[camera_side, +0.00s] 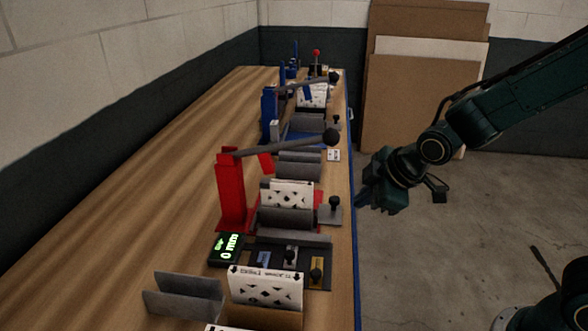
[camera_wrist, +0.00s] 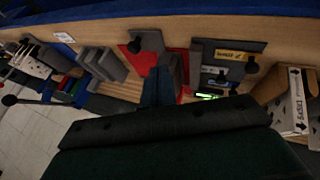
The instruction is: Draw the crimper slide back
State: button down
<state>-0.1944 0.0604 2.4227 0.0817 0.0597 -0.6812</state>
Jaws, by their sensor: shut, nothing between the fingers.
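A red lever press (camera_side: 231,195) stands on the bench, its long grey handle ending in a black ball (camera_side: 331,137). In front of it, a white patterned filter box (camera_side: 288,193) stands between grey blocks. A grey slide plate with a black knob (camera_side: 334,204) sticks out toward the bench's right edge; a black knob also shows in the wrist view (camera_wrist: 134,46). The pictures do not label which station is the crimper. My gripper (camera_side: 368,199) is shut and empty, just right of the bench edge, apart from the knob. Its fingers (camera_wrist: 157,88) show in the wrist view.
A gauge with a green display (camera_side: 227,247) and a dark plate with small knobs (camera_side: 290,262) sit nearer. Another filter box (camera_side: 265,287) stands in the foreground. A blue press (camera_side: 270,110) is farther back. The floor right of the bench is open.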

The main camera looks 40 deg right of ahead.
send_near(339, 219)
jog(key=w+a+f, duration=0.2)
jog(key=shift+w+a+f, duration=0.25)
jog(key=shift+w+f, duration=0.05)
jog(key=shift+f, duration=0.05)
jog(key=shift+w+d+f, duration=0.1)
jog(key=shift+w+d, duration=0.45)
jog(key=shift+w, duration=0.25)
jog(key=shift+w+d+f, duration=0.1)
jog(key=shift+w+d, duration=0.5)
jog(key=shift+w, duration=0.15)
jog(key=w+d, duration=0.7)
jog(key=shift+w+d, duration=0.25)
jog(key=shift+d, duration=0.05)
jog(key=shift+r, duration=0.1)
